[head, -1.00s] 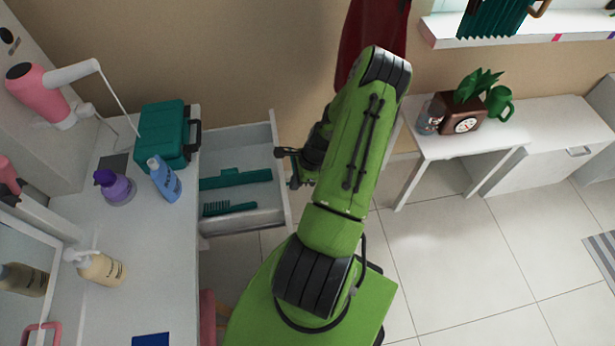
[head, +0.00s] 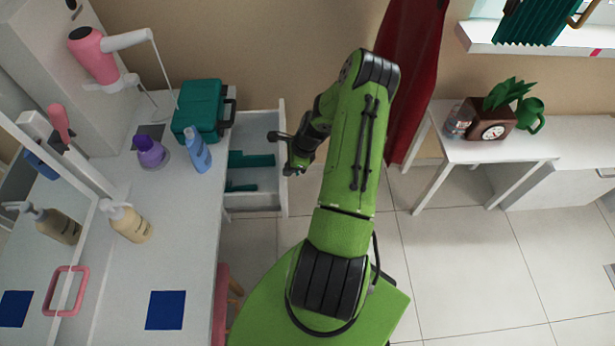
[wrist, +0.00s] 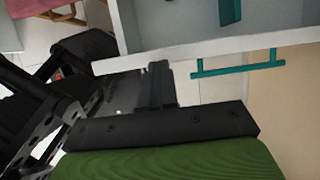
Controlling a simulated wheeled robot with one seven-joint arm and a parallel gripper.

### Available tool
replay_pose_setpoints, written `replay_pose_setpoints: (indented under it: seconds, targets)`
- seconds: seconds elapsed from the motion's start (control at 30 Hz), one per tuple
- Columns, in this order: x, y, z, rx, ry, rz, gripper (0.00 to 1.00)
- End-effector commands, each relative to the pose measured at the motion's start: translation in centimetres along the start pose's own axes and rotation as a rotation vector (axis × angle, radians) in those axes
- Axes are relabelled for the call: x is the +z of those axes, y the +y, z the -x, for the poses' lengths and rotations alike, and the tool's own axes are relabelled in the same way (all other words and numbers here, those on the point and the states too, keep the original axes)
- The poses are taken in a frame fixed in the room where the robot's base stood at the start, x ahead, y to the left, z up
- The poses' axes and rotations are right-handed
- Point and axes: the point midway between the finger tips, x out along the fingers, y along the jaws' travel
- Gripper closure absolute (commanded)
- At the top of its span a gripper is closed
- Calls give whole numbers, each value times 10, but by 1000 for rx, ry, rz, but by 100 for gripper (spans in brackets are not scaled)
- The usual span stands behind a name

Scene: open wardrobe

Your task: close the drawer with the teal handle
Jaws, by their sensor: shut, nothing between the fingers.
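The drawer (head: 257,205) stands partly open, sticking out to the right from under the white table. Its teal handle (wrist: 238,67) shows in the wrist view on the outer side of the white drawer front (wrist: 215,47); in the head view I cannot make it out. My gripper (head: 279,152) is shut and empty, at the outer side of the drawer front. In the wrist view, its closed fingertips (wrist: 158,70) are at the drawer front, left of the handle and apart from it. They look in contact with the front, but I cannot be certain.
Teal items (head: 250,159) lie inside the drawer. A teal case (head: 198,110), a blue bottle (head: 197,152) and a purple bottle (head: 150,152) stand on the white table (head: 190,245). A pink stool (head: 222,290) is below. Tiled floor (head: 460,260) is clear at right.

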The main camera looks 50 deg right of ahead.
Motion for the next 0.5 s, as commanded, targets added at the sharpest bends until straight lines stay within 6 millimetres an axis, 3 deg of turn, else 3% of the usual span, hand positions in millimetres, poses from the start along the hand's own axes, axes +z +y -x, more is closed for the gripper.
replay_pose_setpoints:
  seconds: [0.2,0.5]
  targets:
    - [52,-8,-21,5,-1,5,100]
    - [102,-8,-42,3,2,1,100]
